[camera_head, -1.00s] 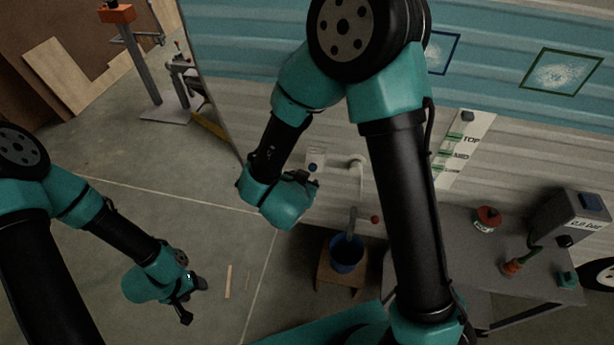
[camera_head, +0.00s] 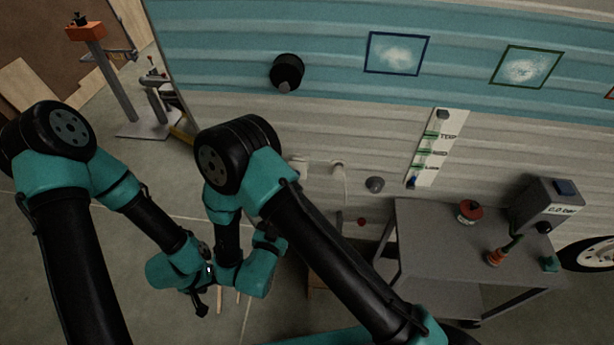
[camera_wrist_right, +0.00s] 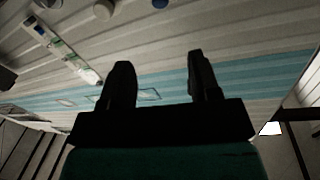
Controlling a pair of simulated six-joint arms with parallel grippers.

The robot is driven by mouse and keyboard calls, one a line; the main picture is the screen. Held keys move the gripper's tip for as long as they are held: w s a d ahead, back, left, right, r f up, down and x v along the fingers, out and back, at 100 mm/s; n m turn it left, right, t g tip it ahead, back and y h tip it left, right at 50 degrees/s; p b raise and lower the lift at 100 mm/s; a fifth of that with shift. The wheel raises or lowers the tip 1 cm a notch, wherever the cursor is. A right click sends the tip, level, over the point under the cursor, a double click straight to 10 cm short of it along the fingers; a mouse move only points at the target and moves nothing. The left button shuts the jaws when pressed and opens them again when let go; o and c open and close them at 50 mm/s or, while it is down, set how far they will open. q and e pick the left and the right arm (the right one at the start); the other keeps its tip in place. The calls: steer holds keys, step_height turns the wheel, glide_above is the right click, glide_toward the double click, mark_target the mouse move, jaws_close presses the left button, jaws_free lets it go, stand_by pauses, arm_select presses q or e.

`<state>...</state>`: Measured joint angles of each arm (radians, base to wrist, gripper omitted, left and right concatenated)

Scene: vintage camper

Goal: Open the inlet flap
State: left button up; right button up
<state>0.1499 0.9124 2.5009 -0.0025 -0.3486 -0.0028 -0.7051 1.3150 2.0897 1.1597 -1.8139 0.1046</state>
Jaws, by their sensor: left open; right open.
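The inlet appears to be a small white plate (camera_head: 299,166) on the camper wall, mostly hidden behind my right arm in the head view. A blue round piece, likely its flap (camera_wrist_right: 160,3), is cut by the top edge of the right wrist view; I cannot tell whether it is open. My right gripper (camera_wrist_right: 160,64) is open and empty, its fingers apart and clear of the wall. In the head view its hand is low and left of the inlet, fingers hidden. My left gripper (camera_head: 203,300) is open over the floor, close to the right hand.
A white fitting with a hose (camera_head: 338,168) and a grey round cap (camera_head: 375,184) are right of the inlet. A black round fixture (camera_head: 287,72) is above. A labelled strip (camera_head: 436,148) hangs farther right. A grey table (camera_head: 420,235) stands lower right, bearing a box (camera_head: 545,205).

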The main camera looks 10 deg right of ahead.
stand_by(0.4)
steer(key=x, duration=1.7)
steer(key=shift+w, duration=0.15)
steer(key=shift+a, duration=0.1)
jaws_close()
